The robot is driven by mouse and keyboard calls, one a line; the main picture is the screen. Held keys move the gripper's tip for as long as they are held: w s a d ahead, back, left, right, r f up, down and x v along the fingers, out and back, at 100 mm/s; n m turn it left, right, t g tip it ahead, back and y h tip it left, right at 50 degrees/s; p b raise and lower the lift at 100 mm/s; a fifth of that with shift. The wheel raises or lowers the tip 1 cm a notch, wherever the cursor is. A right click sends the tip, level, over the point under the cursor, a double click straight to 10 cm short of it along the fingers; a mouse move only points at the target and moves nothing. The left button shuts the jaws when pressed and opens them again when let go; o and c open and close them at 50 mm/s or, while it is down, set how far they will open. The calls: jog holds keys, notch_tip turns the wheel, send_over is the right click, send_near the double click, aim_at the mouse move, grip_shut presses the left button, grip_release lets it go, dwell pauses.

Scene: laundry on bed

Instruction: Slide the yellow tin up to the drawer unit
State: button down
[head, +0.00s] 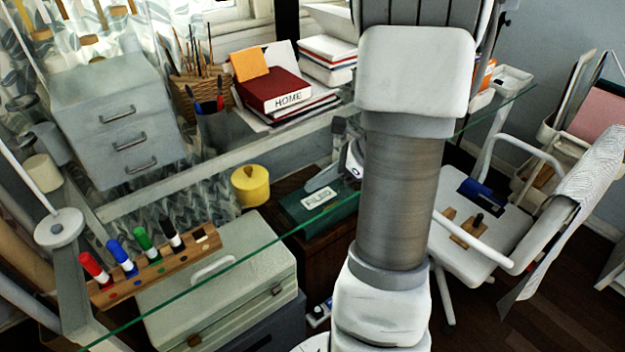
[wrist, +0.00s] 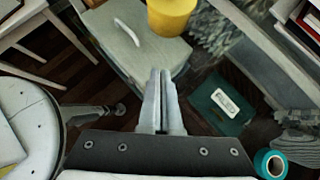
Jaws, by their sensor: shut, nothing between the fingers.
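The yellow tin (head: 251,187) is a short round tin with a lid, standing on the glass desk right of the drawer unit (head: 118,118). The drawer unit is grey with several handled drawers, at the back left; a clear gap separates the two. My gripper (head: 314,184) is to the right of the tin, apart from it, its body partly hidden behind my arm. In the wrist view my gripper (wrist: 160,73) has its fingers together and empty, with the tin (wrist: 172,16) beyond the tips at the top edge. The drawer unit is not recognisable there.
A wooden holder with several markers (head: 155,268) lies in front of the drawer unit. A pen cup (head: 217,132) and stacked books (head: 290,95) stand behind the tin. A pale case (head: 225,290) and a green files box (head: 310,212) show below the glass.

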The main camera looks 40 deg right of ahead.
aim_at(266, 200)
jog(key=b+x, duration=0.1)
jog(key=x, duration=0.5)
jog(key=shift+a+f+b, duration=0.1)
jog(key=shift+f+b, duration=0.1)
jog(key=shift+b, duration=0.2)
jog(key=shift+w+a+f, duration=0.1)
jog(key=shift+w+a, duration=1.1)
jog(key=shift+w+a+b, duration=0.3)
jog(key=shift+w+a, duration=0.05)
jog(key=shift+w, duration=0.05)
jog(key=w+a+p, duration=0.2)
jog(key=w+a, duration=1.2)
jog(key=shift+w+a+p, duration=0.3)
jog(key=shift+w+a, duration=0.1)
